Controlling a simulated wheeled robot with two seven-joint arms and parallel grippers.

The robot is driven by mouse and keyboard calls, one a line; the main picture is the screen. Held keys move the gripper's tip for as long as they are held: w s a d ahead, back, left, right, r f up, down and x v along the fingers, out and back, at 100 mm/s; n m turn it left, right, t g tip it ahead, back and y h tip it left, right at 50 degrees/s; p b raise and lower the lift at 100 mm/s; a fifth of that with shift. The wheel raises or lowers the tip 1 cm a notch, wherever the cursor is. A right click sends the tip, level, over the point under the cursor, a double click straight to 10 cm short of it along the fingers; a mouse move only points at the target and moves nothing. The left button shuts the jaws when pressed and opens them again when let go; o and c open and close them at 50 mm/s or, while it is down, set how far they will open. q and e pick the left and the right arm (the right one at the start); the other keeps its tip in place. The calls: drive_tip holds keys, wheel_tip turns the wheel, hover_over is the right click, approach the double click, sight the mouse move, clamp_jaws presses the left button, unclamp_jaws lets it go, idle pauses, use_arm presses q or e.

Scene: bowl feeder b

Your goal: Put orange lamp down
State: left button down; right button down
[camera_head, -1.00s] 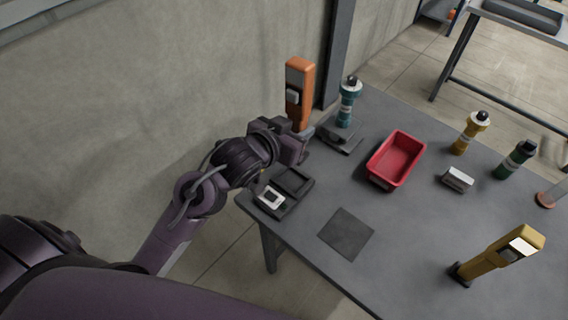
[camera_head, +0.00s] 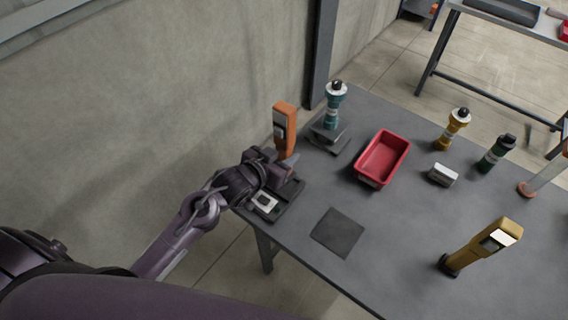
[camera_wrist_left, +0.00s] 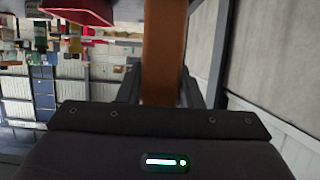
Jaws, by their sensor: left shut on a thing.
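The orange lamp (camera_head: 285,124) stands upright in my left gripper (camera_head: 284,164) near the left back edge of the grey table. My left gripper is shut on its lower part. In the left wrist view the lamp (camera_wrist_left: 164,50) shows as an orange-brown bar between the fingers of my left gripper (camera_wrist_left: 163,92). Its lower end is hidden behind the gripper in the head view, and I cannot tell whether it touches anything below. A black tray with a white square (camera_head: 266,203) lies just below and in front of the gripper. My right gripper does not show.
A red bin (camera_head: 383,157), a dark flat pad (camera_head: 338,232) and a teal bottle-shaped lamp (camera_head: 333,106) on a dark base are on the table.

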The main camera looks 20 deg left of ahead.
use_arm(q)
wheel_tip(320, 180, down, 4)
drive_tip(key=shift+r, duration=0.1)
drive_tip(key=shift+f, duration=0.3)
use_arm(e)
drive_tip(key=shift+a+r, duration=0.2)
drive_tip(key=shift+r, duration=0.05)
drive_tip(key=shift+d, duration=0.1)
use_arm(q)
drive_tip(key=shift+f, duration=0.15)
drive_tip(key=c, duration=1)
unclamp_jaws()
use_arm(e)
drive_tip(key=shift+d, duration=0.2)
